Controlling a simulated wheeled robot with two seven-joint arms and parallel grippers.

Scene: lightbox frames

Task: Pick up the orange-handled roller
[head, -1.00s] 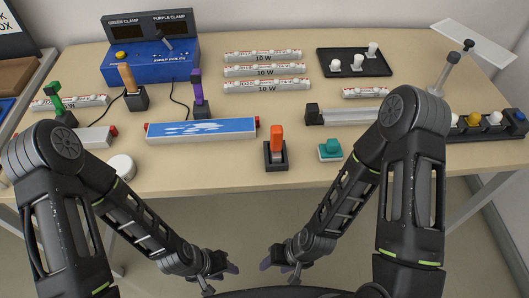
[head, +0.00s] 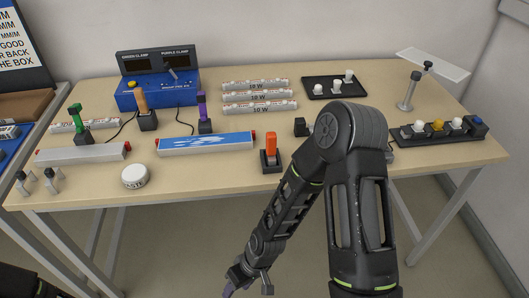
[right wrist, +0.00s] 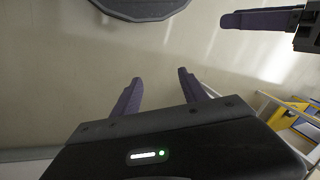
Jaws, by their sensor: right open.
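The orange-handled roller (head: 271,145) stands upright in a small dark holder (head: 271,167) near the table's front edge, with its handle up. My right gripper (head: 232,286) hangs low in front of the table, below and apart from the roller. In the right wrist view its two purple fingers (right wrist: 158,88) are spread with nothing between them. A purple finger on a dark mount (right wrist: 262,19) at the top right of that view seems to belong to my left gripper; its opening does not show. The roller is not visible in the right wrist view.
My right arm covers part of the table right of the roller.

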